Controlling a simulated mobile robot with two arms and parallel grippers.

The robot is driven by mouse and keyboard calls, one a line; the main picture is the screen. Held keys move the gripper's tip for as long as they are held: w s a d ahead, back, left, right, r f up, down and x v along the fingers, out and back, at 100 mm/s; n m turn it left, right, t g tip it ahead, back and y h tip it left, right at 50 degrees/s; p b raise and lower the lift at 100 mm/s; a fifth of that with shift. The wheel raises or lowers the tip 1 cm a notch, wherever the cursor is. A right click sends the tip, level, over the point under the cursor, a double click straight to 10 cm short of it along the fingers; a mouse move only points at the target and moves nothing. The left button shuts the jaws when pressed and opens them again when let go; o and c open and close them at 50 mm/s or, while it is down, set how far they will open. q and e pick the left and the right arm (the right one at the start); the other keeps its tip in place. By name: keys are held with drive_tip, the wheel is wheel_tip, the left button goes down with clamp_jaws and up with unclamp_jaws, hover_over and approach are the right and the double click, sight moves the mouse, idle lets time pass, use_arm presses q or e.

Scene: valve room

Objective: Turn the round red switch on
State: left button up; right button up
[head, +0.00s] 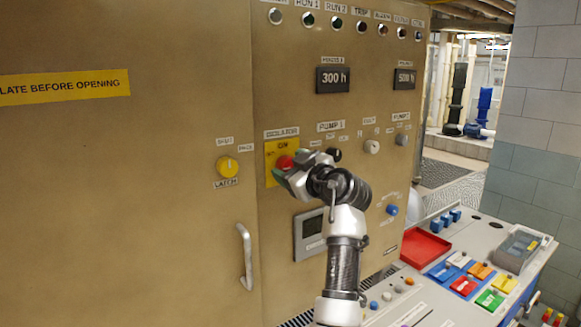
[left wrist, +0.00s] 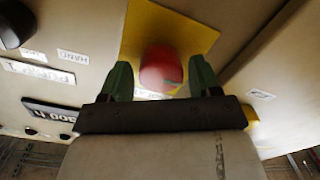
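The round red switch (head: 285,161) sits on a yellow plate (head: 269,150) on the tan cabinet front. My left gripper (head: 281,171) is at the switch, its fingers partly covering it in the head view. In the left wrist view the red switch (left wrist: 158,68) lies between the two green fingertips of the left gripper (left wrist: 161,80). The fingers are apart, with a narrow gap on each side of the switch. I cannot tell whether the fingertips reach around it in depth. My right gripper is in neither view.
A yellow latch knob (head: 227,167) and a door handle (head: 246,257) are to the left. A black knob (head: 334,154), a white knob (head: 372,146) and a blue knob (head: 392,210) are to the right. Below is a console with a red tray (head: 426,247) and coloured switches.

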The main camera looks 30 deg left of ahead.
use_arm(q)
drive_tip(key=c, duration=0.7)
drive_tip(key=shift+m, duration=0.4)
drive_tip(key=m+b, duration=0.2)
drive_tip(key=m, duration=0.7)
drive_tip(key=shift+r, duration=0.1)
drive_tip(key=m, duration=0.3)
drive_tip(key=shift+p, duration=0.35)
drive_tip(key=m+p, duration=0.1)
drive_tip(key=m, duration=0.4)
drive_tip(key=shift+p, duration=0.4)
drive_tip(key=shift+m, duration=0.3)
